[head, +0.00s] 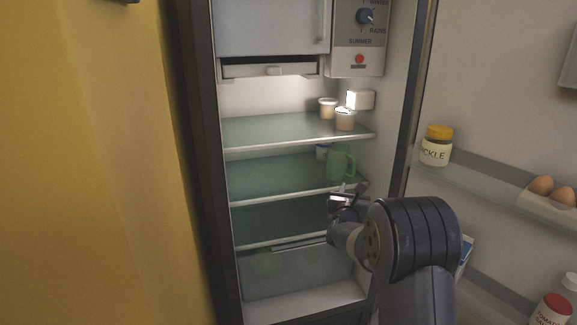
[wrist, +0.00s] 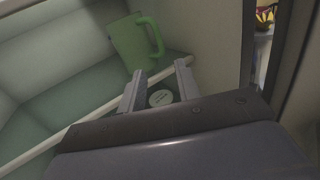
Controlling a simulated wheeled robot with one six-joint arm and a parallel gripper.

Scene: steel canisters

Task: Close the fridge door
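The fridge (head: 213,180) stands open in the head view, with its lit interior facing me. Its door (head: 490,90) is swung out to the right, and its inner side with door shelves shows. My gripper (head: 347,190) is in front of the fridge's middle shelves, near the right inner wall. In the wrist view my gripper (wrist: 158,82) has its two fingers apart with nothing held between them. A green mug (wrist: 133,42) is just beyond the fingers on a shelf; it also shows in the head view (head: 339,163). The door's outer side is hidden.
Two small cups (head: 345,119) stand on the top shelf. The door shelves hold a pickle jar (head: 436,150), eggs (head: 553,190) and a red-capped bottle (head: 552,310). A yellow surface (head: 90,170) fills the left side of the head view.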

